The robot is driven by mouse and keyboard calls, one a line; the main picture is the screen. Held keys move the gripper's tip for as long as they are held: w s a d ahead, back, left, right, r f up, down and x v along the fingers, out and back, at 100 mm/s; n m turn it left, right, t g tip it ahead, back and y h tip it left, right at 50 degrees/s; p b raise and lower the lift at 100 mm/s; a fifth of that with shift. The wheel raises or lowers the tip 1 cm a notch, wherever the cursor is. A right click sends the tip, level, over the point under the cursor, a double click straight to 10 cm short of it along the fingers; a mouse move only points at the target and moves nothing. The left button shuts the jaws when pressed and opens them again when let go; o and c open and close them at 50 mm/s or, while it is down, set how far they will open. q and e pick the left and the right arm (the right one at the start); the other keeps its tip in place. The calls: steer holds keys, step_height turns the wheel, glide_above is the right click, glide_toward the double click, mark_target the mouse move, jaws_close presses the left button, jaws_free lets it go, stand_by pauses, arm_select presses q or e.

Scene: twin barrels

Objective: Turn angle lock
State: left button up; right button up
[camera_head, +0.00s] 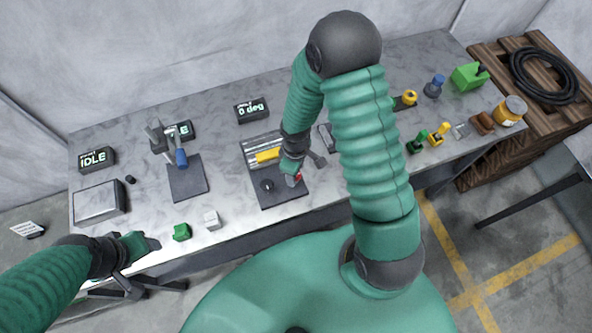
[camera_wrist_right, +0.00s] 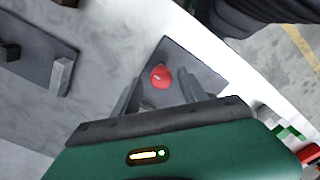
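The angle fixture is a dark base plate (camera_head: 283,193) with a silver block and a yellow part (camera_head: 267,155) behind it. A black knob (camera_head: 267,185) stands on the plate. A red knob (camera_head: 297,177) shows just below my right gripper (camera_head: 296,172). In the right wrist view the red knob (camera_wrist_right: 160,76) sits between the spread fingers of my right gripper (camera_wrist_right: 160,92), with gaps on both sides. A display (camera_head: 251,110) behind the fixture reads 0 deg. My left gripper (camera_head: 150,243) is at the table's front left edge, away from the fixture; its fingers are unclear.
A lever fixture on a dark plate (camera_head: 188,178) stands left of the angle fixture. A grey box (camera_head: 100,203), a green block (camera_head: 181,232) and a white block (camera_head: 212,220) are at the left. Several small coloured parts and a yellow jar (camera_head: 511,111) are at the right.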

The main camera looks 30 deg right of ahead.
steer(key=shift+s, duration=0.15)
steer(key=shift+r, duration=0.3)
step_height(320, 180, up, 16)
steer(key=shift+p, duration=0.3)
steer(key=shift+w+r, duration=0.1)
steer(key=shift+w, duration=0.1)
